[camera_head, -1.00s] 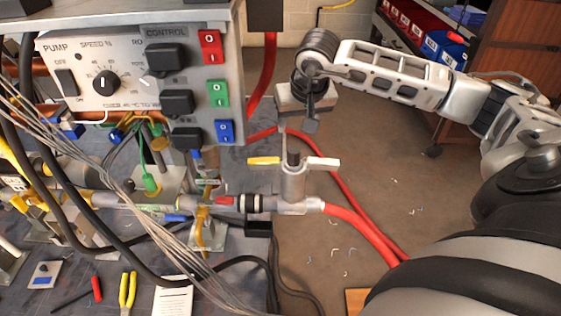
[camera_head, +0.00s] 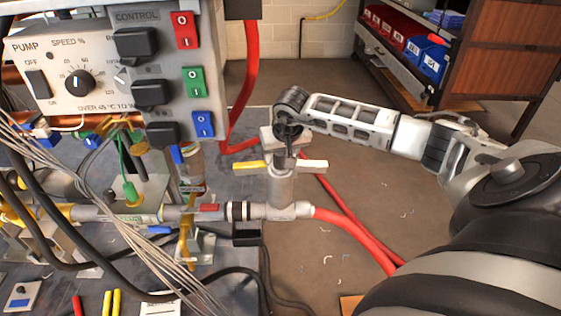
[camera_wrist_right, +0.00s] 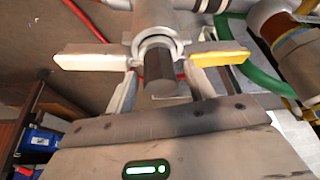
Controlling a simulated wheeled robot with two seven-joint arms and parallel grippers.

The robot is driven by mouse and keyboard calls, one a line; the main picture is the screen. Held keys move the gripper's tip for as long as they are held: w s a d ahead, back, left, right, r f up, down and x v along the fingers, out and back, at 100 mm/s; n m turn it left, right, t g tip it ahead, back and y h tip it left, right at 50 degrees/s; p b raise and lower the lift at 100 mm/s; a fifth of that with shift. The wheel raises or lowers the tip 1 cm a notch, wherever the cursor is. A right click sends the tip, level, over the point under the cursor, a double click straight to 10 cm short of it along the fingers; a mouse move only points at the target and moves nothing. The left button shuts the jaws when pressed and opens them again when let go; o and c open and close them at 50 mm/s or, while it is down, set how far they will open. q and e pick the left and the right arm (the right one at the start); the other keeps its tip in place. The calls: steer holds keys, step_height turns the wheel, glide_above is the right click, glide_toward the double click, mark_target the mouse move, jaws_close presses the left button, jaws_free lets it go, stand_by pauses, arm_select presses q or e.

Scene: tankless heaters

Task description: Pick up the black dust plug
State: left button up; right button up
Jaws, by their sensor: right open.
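The black dust plug (camera_wrist_right: 158,70) shows in the right wrist view as a short dark cylinder at the end of a grey pipe fitting (camera_wrist_right: 152,18). The fitting carries one yellow lever (camera_wrist_right: 220,58) and one whitish lever (camera_wrist_right: 85,62), one on each side. In the head view the same fitting (camera_head: 281,190) stands upright on a horizontal pipe. My right gripper (camera_head: 283,150) is above it, and hides most of the plug there. In the wrist view my right gripper (camera_wrist_right: 162,84) is open, its pale fingers on either side of the plug. Contact cannot be told. My left gripper is not in view.
A pump control box (camera_head: 75,75) with switches hangs at the upper left. Thin grey wires (camera_head: 150,250) and black hoses cross the pipework. A red hose (camera_head: 355,235) runs right from the fitting. A shelf with red and blue bins (camera_head: 405,45) stands behind. Floor at right is mostly clear.

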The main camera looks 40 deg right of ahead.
steer(key=shift+w+d+f, duration=0.1)
steer(key=shift+w+f, duration=0.15)
steer(key=shift+f, duration=0.3)
steer(key=shift+r, duration=0.1)
steer(key=c, duration=1.2)
steer(key=shift+o, duration=0.2)
